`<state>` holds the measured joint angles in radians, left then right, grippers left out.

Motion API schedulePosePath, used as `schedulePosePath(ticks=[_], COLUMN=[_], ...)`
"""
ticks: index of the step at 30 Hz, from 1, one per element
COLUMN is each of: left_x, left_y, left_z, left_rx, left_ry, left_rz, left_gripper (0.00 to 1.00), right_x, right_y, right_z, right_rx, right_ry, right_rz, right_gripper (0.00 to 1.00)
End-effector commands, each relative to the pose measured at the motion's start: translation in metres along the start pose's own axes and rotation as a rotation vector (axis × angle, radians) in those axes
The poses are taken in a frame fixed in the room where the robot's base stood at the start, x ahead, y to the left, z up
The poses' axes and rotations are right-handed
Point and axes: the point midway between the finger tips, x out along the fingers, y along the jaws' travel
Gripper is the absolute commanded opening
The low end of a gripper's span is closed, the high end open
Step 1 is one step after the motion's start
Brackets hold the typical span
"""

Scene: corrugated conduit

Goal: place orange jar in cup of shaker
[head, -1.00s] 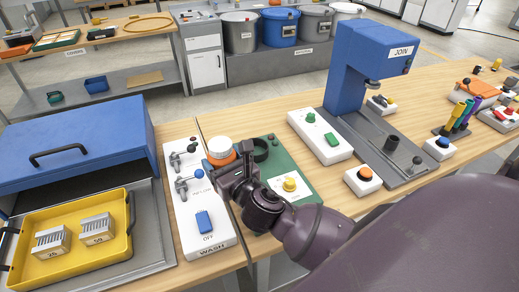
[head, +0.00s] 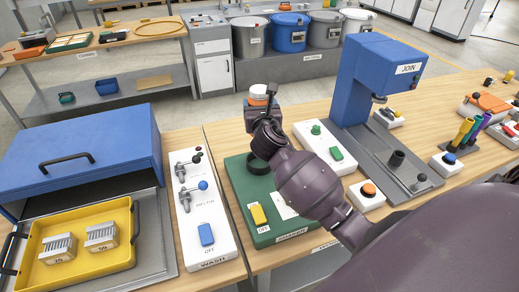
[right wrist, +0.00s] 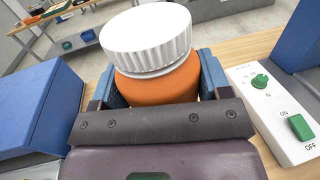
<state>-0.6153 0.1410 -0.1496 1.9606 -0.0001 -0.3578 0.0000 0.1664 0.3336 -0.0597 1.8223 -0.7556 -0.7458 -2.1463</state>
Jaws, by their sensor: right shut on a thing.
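The orange jar (head: 259,102) has a ribbed white lid and is upright. My right gripper (head: 262,110) is shut on it; the right wrist view shows the jar (right wrist: 160,84) between both blue-grey fingers. In the head view they appear above the far edge of the green shaker (head: 240,190), up the picture from its cup. The cup (head: 257,165) is a dark round ring on the shaker, partly covered by my right arm. The jar is apart from the cup, and its exact height is hard to tell. My left gripper is not in view.
A white wash panel (head: 207,230) with taps stands left of the shaker. A white switch box (head: 316,134) and the blue JOIN press (head: 362,85) stand right. A blue-lidded unit with a yellow tray (head: 80,272) is at far left.

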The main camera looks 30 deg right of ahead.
Motion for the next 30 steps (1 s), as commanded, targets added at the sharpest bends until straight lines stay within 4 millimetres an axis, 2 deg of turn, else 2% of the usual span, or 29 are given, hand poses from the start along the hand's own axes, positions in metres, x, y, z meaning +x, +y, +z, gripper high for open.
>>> schedulePosePath(ticks=[1,6,12,20,27,30], left_x=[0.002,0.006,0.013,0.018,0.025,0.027], left_y=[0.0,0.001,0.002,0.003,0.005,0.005], left_z=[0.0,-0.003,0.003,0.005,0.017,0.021], left_rx=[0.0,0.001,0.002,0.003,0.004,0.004], left_ry=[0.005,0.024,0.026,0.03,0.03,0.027], left_rz=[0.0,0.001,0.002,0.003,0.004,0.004], left_gripper=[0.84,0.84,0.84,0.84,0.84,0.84], right_x=[0.0,0.0,0.0,0.0,0.0,0.0], right_y=[0.001,0.001,0.001,0.001,0.001,0.001], right_z=[-0.013,-0.05,-0.087,-0.105,-0.139,-0.145], right_rx=[0.003,0.002,0.001,0.001,0.001,0.001], right_ry=[0.002,0.001,0.0,-0.003,0.0,-0.001], right_rz=[0.0,0.0,0.001,0.001,0.001,0.002], right_gripper=[0.36,0.36,0.36,0.36,0.36,0.36])
